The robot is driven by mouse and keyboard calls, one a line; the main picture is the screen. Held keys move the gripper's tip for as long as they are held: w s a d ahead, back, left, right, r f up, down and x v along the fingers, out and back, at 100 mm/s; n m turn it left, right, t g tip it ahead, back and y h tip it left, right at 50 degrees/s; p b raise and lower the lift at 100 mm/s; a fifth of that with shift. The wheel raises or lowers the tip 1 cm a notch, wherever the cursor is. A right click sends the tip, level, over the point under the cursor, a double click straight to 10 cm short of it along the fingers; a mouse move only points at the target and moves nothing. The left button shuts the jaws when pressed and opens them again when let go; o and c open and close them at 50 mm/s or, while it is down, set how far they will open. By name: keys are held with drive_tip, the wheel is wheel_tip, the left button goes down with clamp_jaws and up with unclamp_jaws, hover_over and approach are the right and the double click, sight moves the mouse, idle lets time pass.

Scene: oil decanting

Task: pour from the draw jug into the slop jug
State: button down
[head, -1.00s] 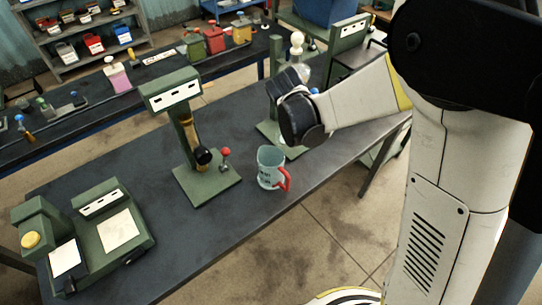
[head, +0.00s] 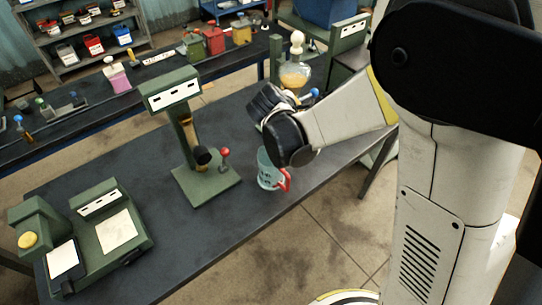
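One jug (head: 267,178), pale and translucent with a red handle and dark markings, stands upright on the dark bench near its front edge. I cannot tell whether it is the draw jug or the slop jug. No second jug can be made out. My gripper (head: 265,103) is at the end of my arm, behind and above this jug, beyond my black wrist, which hides part of the jug's top. The fingers are mostly hidden, so I cannot tell whether they are open or hold something.
A glass vessel (head: 295,76) with amber liquid, a pale stopper and a blue tap is just behind my gripper. A green stand (head: 205,180) with a red-knobbed lever is left of the jug. A green device (head: 118,228) sits further left. Bare bench lies between them.

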drive_tip(key=shift+s+a+r+t+h+b, duration=0.45)
drive_tip(key=shift+s+a+r+t+h, duration=0.05)
drive_tip(key=shift+a+r+t+h, duration=0.2)
idle(0.8)
drive_tip(key=shift+s+a, duration=0.1)
